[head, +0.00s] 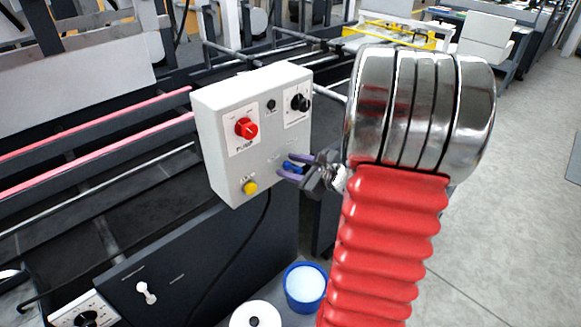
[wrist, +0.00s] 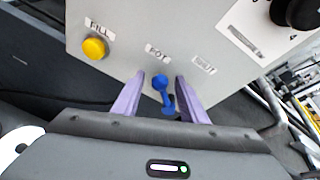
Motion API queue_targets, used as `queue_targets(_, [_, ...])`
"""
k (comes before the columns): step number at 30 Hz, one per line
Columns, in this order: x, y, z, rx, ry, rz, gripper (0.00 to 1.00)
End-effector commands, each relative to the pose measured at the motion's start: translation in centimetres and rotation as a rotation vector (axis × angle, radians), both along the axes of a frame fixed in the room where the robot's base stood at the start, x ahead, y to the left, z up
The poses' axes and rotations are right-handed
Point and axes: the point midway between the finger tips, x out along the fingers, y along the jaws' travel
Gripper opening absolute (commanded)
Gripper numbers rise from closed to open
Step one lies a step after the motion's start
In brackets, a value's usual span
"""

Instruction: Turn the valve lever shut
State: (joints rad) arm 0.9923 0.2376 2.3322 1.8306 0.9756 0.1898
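The blue valve lever (wrist: 163,95) is on the lower part of the front face of a light grey control box (head: 213,130). In the wrist view it lies between the two purple fingers of my gripper (wrist: 160,76), with a visible gap on each side. My gripper is open around it and does not appear to grip it. In the head view the lever (head: 292,166) shows as a small blue piece among the fingers of my gripper (head: 289,168), partly hidden. A small label above the lever seems to read POT; a second label to its right is blurred.
The box also carries a yellow button (head: 250,187), a red knob (head: 246,128) and a black knob (head: 300,102). A blue tub (head: 305,283) with white contents and a white roll (head: 256,315) stand below. Machine rails lie left; open floor lies right.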

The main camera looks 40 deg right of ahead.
Motion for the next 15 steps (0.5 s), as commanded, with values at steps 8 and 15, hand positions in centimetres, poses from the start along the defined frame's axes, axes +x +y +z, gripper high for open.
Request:
queue_targets(8, [0.01,0.01,-0.01,0.000,0.000,0.000,0.35])
queue_targets(15, [-0.01,0.03,-0.01,0.000,0.000,0.001,0.18])
